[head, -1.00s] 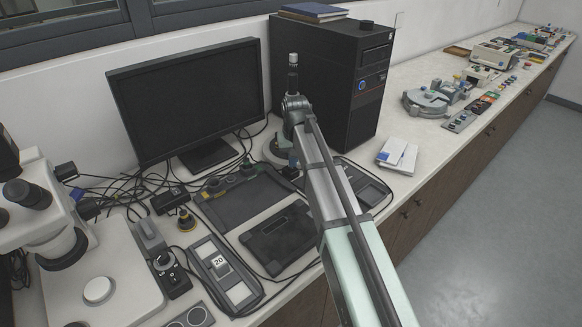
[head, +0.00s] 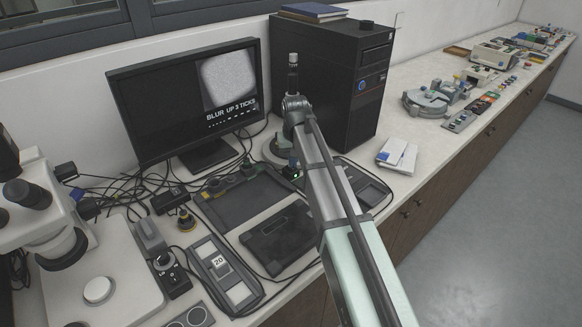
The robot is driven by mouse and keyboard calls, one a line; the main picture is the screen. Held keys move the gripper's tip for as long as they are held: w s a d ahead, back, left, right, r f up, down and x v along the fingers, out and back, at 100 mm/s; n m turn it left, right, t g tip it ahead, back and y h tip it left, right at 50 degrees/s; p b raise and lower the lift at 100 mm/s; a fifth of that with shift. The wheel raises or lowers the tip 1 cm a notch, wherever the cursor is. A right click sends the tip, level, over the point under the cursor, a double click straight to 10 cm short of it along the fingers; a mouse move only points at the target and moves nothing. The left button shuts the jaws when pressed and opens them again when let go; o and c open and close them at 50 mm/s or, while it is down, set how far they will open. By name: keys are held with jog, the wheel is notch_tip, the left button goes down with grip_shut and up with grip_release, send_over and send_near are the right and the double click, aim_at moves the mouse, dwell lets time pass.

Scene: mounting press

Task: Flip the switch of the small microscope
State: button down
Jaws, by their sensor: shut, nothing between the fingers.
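The small microscope stands between the monitor and the computer tower. A small green light (head: 296,177) glows beside my arm, just below the base. The switch itself cannot be made out.
The monitor (head: 160,105) is lit with a grainy grey picture and the words "BLUR UP 3 TICKS". The black computer tower (head: 345,95) stands close behind my arm. A large white microscope (head: 40,205), loose cables, dark trays (head: 240,200) and small devices crowd the left.

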notch_tip(320, 180, up, 6)
jog(key=shift+r, duration=0.15)
dwell(0.7)
